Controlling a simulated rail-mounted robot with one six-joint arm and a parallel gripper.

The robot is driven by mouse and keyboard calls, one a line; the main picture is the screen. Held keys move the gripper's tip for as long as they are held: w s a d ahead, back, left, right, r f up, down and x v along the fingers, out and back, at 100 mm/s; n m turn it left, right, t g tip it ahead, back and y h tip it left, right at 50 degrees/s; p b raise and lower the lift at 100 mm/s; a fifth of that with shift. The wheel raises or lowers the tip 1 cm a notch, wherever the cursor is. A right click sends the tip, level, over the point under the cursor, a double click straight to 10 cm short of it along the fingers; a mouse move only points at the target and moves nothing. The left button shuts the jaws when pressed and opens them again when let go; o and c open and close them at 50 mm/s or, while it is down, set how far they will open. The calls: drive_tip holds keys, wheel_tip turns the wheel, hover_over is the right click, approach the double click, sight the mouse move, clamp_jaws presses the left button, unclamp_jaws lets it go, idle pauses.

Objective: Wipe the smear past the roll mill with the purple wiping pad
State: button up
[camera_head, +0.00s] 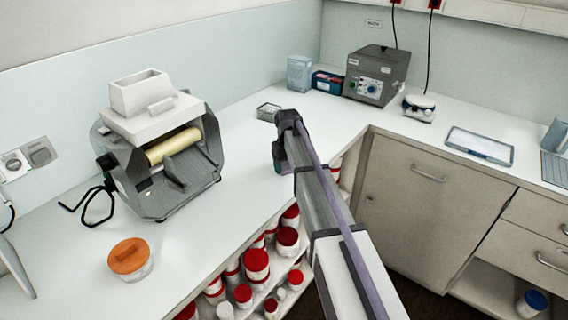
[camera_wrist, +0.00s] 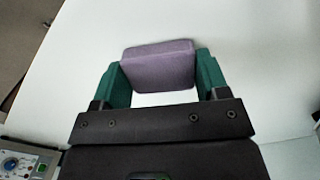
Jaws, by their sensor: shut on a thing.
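The purple wiping pad (camera_wrist: 158,64) is clamped between the green fingers of my gripper (camera_wrist: 160,72) in the wrist view, tilted slightly, with white worktop beyond it. In the head view my gripper (camera_head: 279,166) is low over the counter, right of the roll mill (camera_head: 165,150), near the counter's front edge. The pad is mostly hidden there. The roll mill is grey with a white hopper on top and a cream roller. I cannot make out a smear in either view. Whether the pad touches the worktop, I cannot tell.
A small grey tray (camera_head: 268,112) lies behind my gripper. A grey control box (camera_head: 376,75) and a blue box (camera_head: 327,82) stand in the back corner. Red-lidded tubs (camera_head: 256,264) fill the shelves below the counter.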

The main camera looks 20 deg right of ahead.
sight(266, 160)
drive_tip(key=shift+d, duration=0.2)
drive_tip(key=shift+w+a+f, duration=0.1)
drive_tip(key=shift+w+a, duration=0.75)
drive_tip(key=shift+w, duration=0.25)
drive_tip(key=shift+w+a, duration=1.2)
drive_tip(key=shift+w, duration=0.3)
drive_tip(key=shift+w+a, duration=1.15)
drive_tip(key=shift+w, duration=0.3)
wheel_tip(266, 160, up, 6)
drive_tip(key=p, duration=0.6)
wheel_tip(266, 160, up, 3)
drive_tip(key=p, duration=0.3)
